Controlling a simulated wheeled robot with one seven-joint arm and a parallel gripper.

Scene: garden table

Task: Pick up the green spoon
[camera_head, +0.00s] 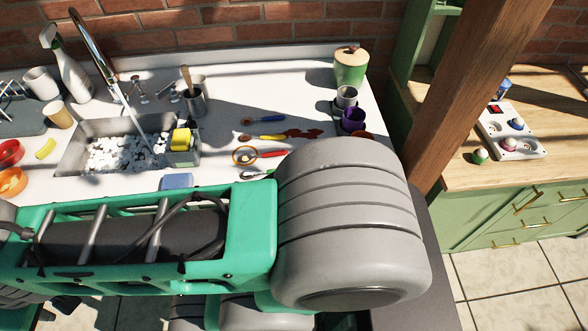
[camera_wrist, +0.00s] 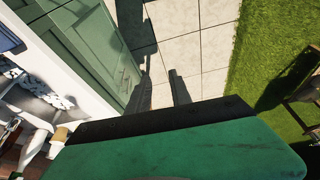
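Several spoons lie in a column on the white counter in the head view. They have a blue handle (camera_head: 268,119), a yellow handle (camera_head: 270,137) and a red handle (camera_head: 272,154). A fourth spoon (camera_head: 252,175) lies nearest my arm. Its handle end is dark and partly hidden by my arm, and it may be the green spoon, though its colour is hard to tell. My gripper (camera_wrist: 160,74) shows in the wrist view with its two fingers apart and nothing between them, above the tiled floor. The head view does not show it.
The sink (camera_head: 120,145) with white bits lies left of the spoons. A green lidded jar (camera_head: 350,70), a metal cup (camera_head: 346,97) and a purple cup (camera_head: 353,120) stand right. A wooden post (camera_head: 475,90) rises beyond the counter's right side. A dark red spill (camera_head: 303,133) lies beside the yellow handle.

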